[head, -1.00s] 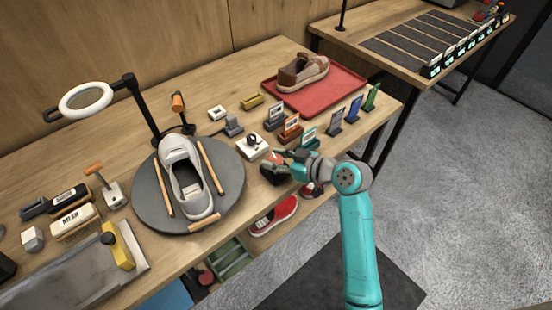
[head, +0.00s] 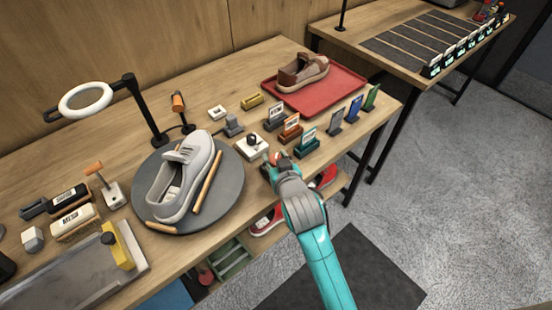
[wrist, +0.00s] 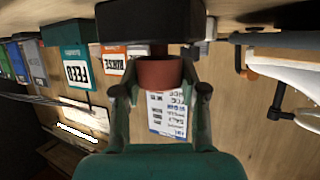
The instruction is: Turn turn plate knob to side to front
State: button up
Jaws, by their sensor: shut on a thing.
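The round grey turn plate (head: 232,192) lies on the wooden table. A light grey sneaker (head: 178,185) sits on it, slanted from upper right to lower left, with wooden bars beside it. A reddish-brown knob (wrist: 160,72) projects from a black block (wrist: 150,22) in the wrist view. My gripper (head: 274,162) is at the table's front edge, right of the plate. In the wrist view my gripper (wrist: 160,88) has its two fingers shut on the knob's sides. In the head view my gripper mostly hides the knob.
A white box with a black knob (head: 252,146) and several upright cards, including a teal one (head: 307,144), stand close to my gripper. A red tray (head: 345,88) with a brown shoe is behind. A ring lamp (head: 86,97) stands behind the plate.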

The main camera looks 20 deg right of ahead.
jog(key=m+h, duration=0.2)
jog(key=m+g+h, duration=0.1)
jog(key=m+h, duration=0.1)
jog(key=shift+a+h, duration=0.2)
jog(key=shift+h, duration=0.1)
jog(key=shift+d+m+g+h, duration=0.1)
jog(key=shift+m+g+h, duration=1.3)
jog(key=shift+m+h, duration=0.25)
jog(key=shift+m, duration=0.25)
jog(key=o, duration=1.2)
jog(key=shift+c, duration=0.2)
jog(key=v, duration=1.1)
jog(key=shift+s+a, duration=0.2)
jog(key=shift+a, duration=0.15)
jog(key=shift+r, duration=0.15)
